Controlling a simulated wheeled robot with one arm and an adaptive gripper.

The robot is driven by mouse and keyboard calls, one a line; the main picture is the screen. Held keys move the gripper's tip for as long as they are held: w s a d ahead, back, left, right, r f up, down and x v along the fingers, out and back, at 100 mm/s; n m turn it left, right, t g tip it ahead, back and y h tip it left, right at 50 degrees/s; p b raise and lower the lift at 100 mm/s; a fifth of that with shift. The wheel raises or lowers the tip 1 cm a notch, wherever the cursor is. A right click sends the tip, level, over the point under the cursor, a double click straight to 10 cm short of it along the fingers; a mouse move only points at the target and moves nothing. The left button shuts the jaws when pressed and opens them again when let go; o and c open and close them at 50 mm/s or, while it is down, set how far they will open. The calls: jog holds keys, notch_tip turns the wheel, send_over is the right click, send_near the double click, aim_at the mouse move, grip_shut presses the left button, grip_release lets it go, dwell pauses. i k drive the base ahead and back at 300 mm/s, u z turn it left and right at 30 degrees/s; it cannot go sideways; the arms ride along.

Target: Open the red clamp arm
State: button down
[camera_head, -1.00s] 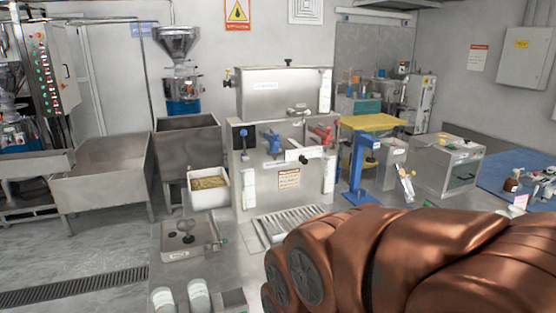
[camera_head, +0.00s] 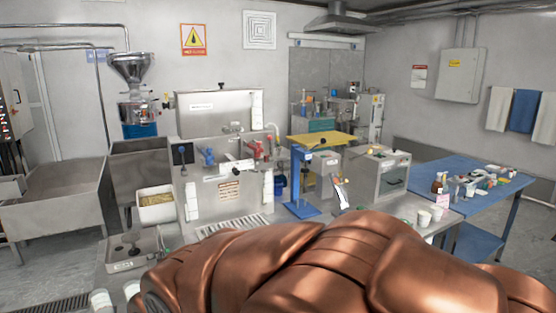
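The red clamp arm (camera_head: 257,149) sits on the upper right front of the steel machine (camera_head: 218,187) at the centre left. A matching blue clamp (camera_head: 208,156) is to its left on the same front. Whether the red clamp is open or closed is too small to tell. My copper-coloured arm fills the lower middle and right of the view, in front of the machine. My gripper is not in view.
A steel box (camera_head: 375,174) and a blue table (camera_head: 464,180) with small items are at the right. White cups (camera_head: 424,218) stand near my arm.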

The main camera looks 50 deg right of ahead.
aim_at(256, 147)
jog(key=z, duration=0.45)
jog(key=i, duration=0.6)
jog(key=z, duration=0.25)
